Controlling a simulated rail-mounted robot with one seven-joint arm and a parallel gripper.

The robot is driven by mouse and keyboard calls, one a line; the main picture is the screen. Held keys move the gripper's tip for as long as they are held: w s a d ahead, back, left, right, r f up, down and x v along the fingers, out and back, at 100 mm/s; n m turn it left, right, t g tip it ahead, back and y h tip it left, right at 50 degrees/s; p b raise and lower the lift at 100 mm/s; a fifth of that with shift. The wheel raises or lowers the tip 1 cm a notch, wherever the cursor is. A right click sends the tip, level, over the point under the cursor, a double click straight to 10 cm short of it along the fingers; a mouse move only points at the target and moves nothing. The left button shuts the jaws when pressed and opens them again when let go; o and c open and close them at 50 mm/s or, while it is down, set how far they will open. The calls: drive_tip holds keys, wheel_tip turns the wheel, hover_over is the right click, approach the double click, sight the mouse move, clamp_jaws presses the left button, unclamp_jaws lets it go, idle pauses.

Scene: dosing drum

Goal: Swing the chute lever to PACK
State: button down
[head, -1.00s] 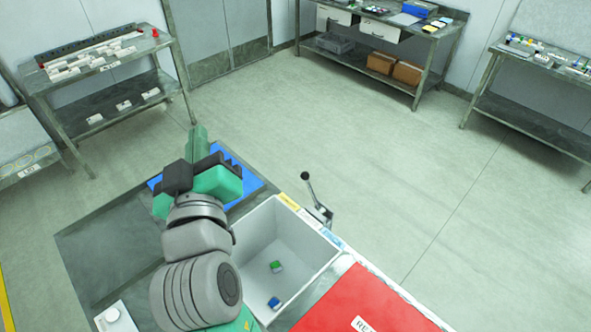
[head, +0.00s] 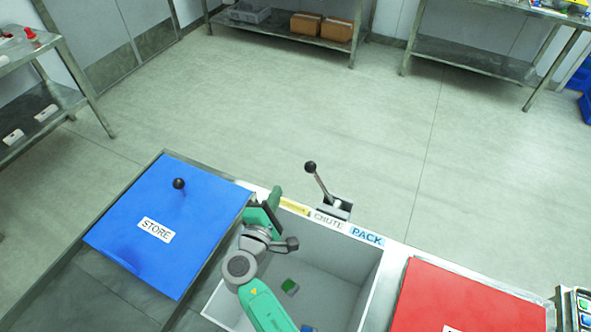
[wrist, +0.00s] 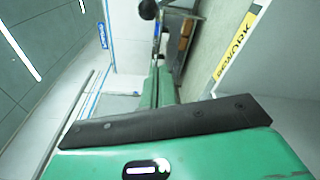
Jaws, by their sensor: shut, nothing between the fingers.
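The chute lever (head: 322,188) stands on a grey bracket behind the far rim of the white bin. Its rod leans left, toward the yellow label (head: 294,207) and away from the blue PACK label (head: 367,237). My gripper (head: 275,197) is at the bin's far left corner, left of the lever and apart from it. In the wrist view my closed green fingers (wrist: 157,85) point toward the lever's black knob (wrist: 148,9), with nothing held.
The white bin (head: 340,275) holds small green and blue items. A blue STORE panel (head: 170,225) with a black-knobbed stick (head: 179,184) is at left. A red panel (head: 465,300) is at right. Open floor lies behind the lever.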

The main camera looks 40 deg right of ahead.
drive_tip(key=r+b+x, duration=0.1)
drive_tip(key=b+x, duration=0.2)
drive_tip(key=x, duration=0.7)
drive_tip(key=s, duration=0.1)
drive_tip(key=s+p, duration=0.2)
drive_tip(key=shift+s+d+r, duration=0.25)
drive_tip(key=shift+s+d, duration=0.05)
